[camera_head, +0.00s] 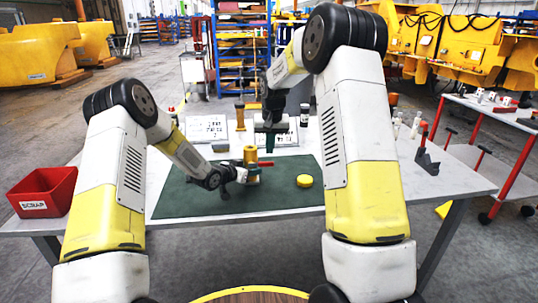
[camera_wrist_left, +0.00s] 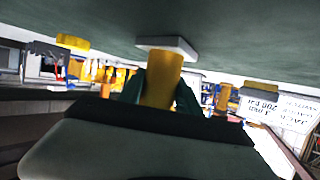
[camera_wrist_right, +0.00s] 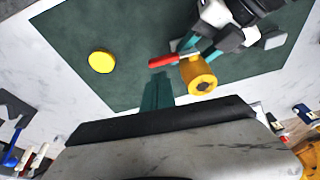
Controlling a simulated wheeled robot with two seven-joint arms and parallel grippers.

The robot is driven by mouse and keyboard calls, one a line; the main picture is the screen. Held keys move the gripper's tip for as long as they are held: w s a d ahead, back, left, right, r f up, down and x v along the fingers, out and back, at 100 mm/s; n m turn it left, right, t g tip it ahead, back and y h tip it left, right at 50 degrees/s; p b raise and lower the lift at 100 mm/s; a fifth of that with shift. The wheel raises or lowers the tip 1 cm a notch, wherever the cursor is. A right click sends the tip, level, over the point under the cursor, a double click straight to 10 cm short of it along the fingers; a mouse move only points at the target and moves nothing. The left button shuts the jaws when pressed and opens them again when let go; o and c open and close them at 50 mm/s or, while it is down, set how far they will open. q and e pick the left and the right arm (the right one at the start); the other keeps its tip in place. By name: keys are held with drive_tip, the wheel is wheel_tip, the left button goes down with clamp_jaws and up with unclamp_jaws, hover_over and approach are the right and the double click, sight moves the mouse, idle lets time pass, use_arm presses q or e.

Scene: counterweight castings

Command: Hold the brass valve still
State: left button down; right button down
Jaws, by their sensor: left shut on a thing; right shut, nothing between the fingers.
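The brass valve (camera_head: 251,156) stands upright on the green mat (camera_head: 190,203), with a red handle (camera_head: 265,164) at its side. My left gripper (camera_head: 243,175) is shut on the valve's body from the left. In the left wrist view the brass body (camera_wrist_left: 162,80) sits between the teal fingers, above a pale base plate (camera_wrist_left: 167,46). My right gripper (camera_head: 270,146) is shut and empty above and behind the valve, pointing down. In the right wrist view its teal fingers (camera_wrist_right: 157,92) are together, apart from the valve (camera_wrist_right: 199,74) and the handle (camera_wrist_right: 163,61).
A round yellow piece (camera_head: 305,181) lies on the mat to the right. A red SCRAP bin (camera_head: 43,192) is at the table's left end. White signs (camera_head: 206,129) stand at the back. A grey stand (camera_head: 427,160) is on the right. The mat's front is clear.

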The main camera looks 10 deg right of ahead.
use_arm(q)
drive_tip(key=shift+f, duration=0.15)
use_arm(e)
drive_tip(key=v, duration=1)
drive_tip(key=shift+d+r, duration=0.3)
drive_tip(key=shift+d, duration=0.05)
drive_tip(key=shift+s, duration=0.1)
use_arm(q)
drive_tip(key=c, duration=0.7)
unclamp_jaws()
drive_tip(key=shift+c, duration=0.2)
